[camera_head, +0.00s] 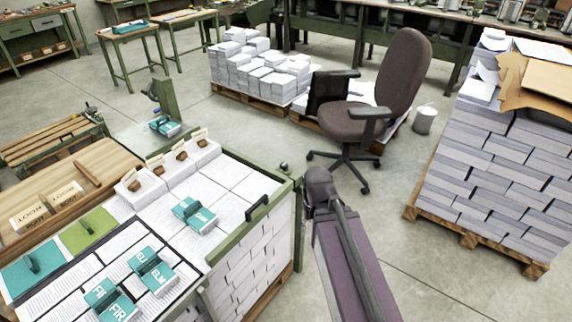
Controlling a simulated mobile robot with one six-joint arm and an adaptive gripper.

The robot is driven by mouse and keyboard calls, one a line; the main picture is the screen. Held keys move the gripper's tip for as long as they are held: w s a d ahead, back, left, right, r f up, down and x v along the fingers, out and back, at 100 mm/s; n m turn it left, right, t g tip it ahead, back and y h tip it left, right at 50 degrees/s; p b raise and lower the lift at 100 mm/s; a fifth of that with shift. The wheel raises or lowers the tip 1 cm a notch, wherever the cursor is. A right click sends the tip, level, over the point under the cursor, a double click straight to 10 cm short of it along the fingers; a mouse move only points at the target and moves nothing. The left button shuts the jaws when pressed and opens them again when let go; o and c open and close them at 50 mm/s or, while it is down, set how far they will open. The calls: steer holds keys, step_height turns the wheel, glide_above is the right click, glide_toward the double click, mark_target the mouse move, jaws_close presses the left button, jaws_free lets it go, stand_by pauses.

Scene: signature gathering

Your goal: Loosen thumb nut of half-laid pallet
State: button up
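A stack of white paper bundles in a green frame (238,243) stands on a pallet at the lower middle, with a black handle (257,209) on its near right rim. A small dark knob-like thing (284,168) shows just beyond the frame's far right corner. I cannot tell whether it is the thumb nut. Farther back, a pallet (250,101) carries white stacks of uneven height. Which pallet is the half-laid one is not certain. My purple-grey arm link rises from the bottom right of centre to a dark joint beside the frame. My gripper does not show.
An office chair (388,85) stands behind my arm, with a white bucket (424,119) beside it. A tall loaded pallet (490,165) blocks the right. Teal labelled blocks (152,270) and wooden-handled stamps lie at left. Bare floor is open between my arm and the right pallet.

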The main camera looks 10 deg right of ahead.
step_height(320, 180, up, 4)
steer(key=p, duration=0.3)
steer(key=shift+r+p, duration=0.2)
steer(key=shift+p, duration=0.2)
